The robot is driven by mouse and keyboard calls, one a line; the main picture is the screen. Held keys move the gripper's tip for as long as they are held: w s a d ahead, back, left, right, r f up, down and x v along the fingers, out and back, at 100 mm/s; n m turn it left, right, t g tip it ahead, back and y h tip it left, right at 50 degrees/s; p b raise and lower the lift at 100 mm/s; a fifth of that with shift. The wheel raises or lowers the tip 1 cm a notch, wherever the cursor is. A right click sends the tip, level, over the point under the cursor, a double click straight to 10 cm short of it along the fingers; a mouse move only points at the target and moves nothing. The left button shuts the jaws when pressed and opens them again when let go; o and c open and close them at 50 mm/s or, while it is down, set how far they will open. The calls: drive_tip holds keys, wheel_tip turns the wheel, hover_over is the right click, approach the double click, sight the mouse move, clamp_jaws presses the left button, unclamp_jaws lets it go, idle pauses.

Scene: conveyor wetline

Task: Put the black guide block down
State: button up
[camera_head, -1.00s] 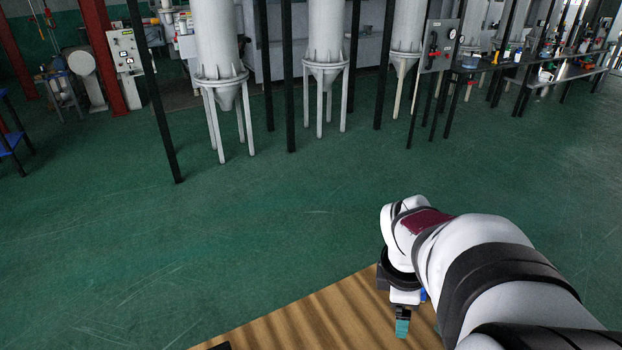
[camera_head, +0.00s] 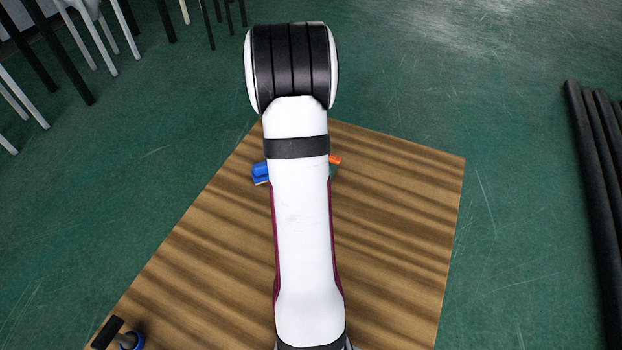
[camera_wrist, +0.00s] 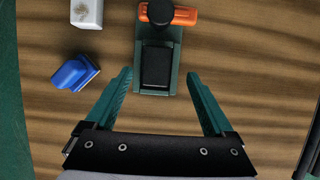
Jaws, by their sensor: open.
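A black block (camera_wrist: 157,67), which looks like the guide block, sits on a green base (camera_wrist: 144,88) in the wrist view. My gripper (camera_wrist: 158,75) is open, with its teal fingertips to the left and right of the green base. Gaps show between the fingers and the base, and I see nothing held. In the head view my arm covers the gripper and the block. An orange part with a round black knob (camera_wrist: 160,12) is at the far end of the green base.
A blue part (camera_wrist: 73,73) lies left of the left finger, with a white block (camera_wrist: 86,12) beyond it. The brown board (camera_head: 390,210) is mostly bare. A black piece (camera_head: 107,333) and a blue round part (camera_head: 130,341) are at its lower left.

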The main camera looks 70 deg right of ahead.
drive_tip(key=x, duration=0.4)
drive_tip(key=shift+w+a+f, duration=0.1)
drive_tip(key=shift+w, duration=0.15)
clamp_jaws()
